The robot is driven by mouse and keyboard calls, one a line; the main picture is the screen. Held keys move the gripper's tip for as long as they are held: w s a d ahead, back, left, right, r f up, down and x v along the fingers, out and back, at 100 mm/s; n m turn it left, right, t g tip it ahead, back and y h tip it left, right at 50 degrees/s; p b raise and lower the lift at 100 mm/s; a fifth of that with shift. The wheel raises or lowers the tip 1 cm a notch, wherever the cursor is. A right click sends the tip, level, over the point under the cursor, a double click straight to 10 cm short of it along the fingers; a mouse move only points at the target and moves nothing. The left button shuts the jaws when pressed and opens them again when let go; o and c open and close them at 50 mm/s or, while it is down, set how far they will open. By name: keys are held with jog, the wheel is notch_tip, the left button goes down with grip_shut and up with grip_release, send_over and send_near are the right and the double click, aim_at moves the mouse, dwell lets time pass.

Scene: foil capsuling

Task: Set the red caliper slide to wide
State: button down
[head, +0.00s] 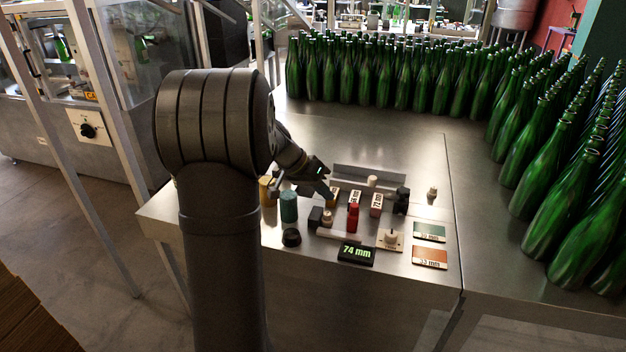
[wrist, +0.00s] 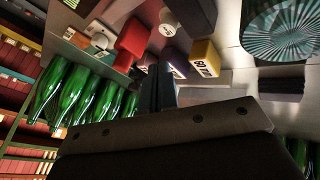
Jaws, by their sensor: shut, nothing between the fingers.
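The red caliper slide (head: 353,217) stands upright on the steel table, between a yellow block (head: 333,199) and a brown-red block (head: 376,205), just behind a small display reading 74 mm (head: 356,253). My gripper (head: 325,181) is above and behind the left part of this group, apart from the red slide. In the wrist view a red piece (wrist: 133,37), likely the slide, is up and left of my gripper's fingers (wrist: 160,90), which are shut together with nothing held. The labelled yellow block (wrist: 204,58) is to their right. My gripper's housing hides the lower middle of that view.
A dark green cylinder (head: 288,207) and a black puck (head: 291,238) stand left. A knob on a pale plate (head: 391,239), a green card (head: 430,231) and an orange card (head: 430,257) lie right. Many green bottles (head: 390,75) line the back and right.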

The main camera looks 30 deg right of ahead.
aim_at(353, 217)
jog(key=shift+s+d+f, duration=0.15)
jog(key=shift+s+d, duration=0.45)
jog(key=shift+s, duration=0.35)
jog(key=shift+s+d+f, duration=0.1)
jog(key=shift+s+d, duration=0.5)
jog(key=shift+s, duration=0.3)
jog(key=shift+s+d, duration=0.4)
jog(key=shift+s, duration=0.15)
